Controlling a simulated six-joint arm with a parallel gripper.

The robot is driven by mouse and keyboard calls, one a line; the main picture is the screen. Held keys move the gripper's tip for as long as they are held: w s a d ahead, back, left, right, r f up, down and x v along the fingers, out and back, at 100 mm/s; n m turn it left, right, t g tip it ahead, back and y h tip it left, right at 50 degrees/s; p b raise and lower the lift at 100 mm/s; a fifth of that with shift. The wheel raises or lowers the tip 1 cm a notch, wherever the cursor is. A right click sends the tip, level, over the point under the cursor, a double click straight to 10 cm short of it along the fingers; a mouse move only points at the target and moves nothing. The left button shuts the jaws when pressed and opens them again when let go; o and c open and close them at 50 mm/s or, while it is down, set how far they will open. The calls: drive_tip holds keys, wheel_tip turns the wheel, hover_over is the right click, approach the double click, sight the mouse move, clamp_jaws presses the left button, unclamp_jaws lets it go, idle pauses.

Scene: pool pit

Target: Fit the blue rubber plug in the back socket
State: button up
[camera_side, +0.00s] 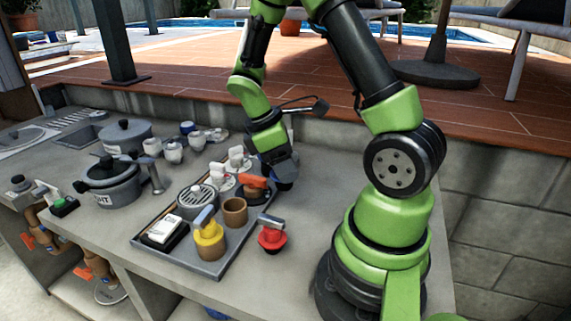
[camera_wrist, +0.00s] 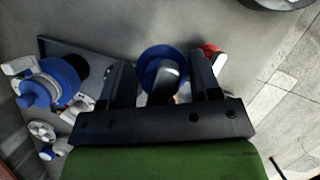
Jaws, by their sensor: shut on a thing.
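In the side view my gripper (camera_side: 279,163) is low beyond the back right of the dark tray (camera_side: 150,258). It is shut on the blue rubber plug (camera_side: 287,184), mostly hidden behind it. In the wrist view the blue plug (camera_wrist: 150,60) sits between the two fingers (camera_wrist: 163,82), its grey handle toward me. A brown socket (camera_side: 235,211) stands open on the tray. Behind it, an orange-handled dark piece (camera_side: 253,188) occupies the place of the back socket, apart from the blue plug. A yellow plug (camera_side: 208,232) with a grey handle stands in front.
A red plug (camera_side: 272,236) stands on the counter right of the tray. A round drain grate (camera_side: 197,197) and a white-topped block (camera_side: 164,230) sit on the tray. White taps (camera_side: 238,158) stand behind. Pots (camera_side: 108,182) are at left. A wall backs the counter.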

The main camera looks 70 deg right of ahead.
drive_tip(key=w+a+f, duration=0.1)
drive_tip(key=w+f, duration=0.1)
drive_tip(key=w, duration=0.3)
drive_tip(key=w+a+f, duration=0.1)
drive_tip(key=w+a, duration=0.1)
drive_tip(key=w, duration=0.3)
drive_tip(key=shift+a+f, duration=0.25)
drive_tip(key=shift+f, duration=0.15)
drive_tip(key=shift+f, duration=0.4)
idle(1.0)
drive_tip(key=shift+f, duration=1.4)
drive_tip(key=shift+f, duration=0.3)
drive_tip(key=o, duration=1.2)
drive_tip(key=shift+c, duration=0.2)
drive_tip(key=shift+r, duration=0.15)
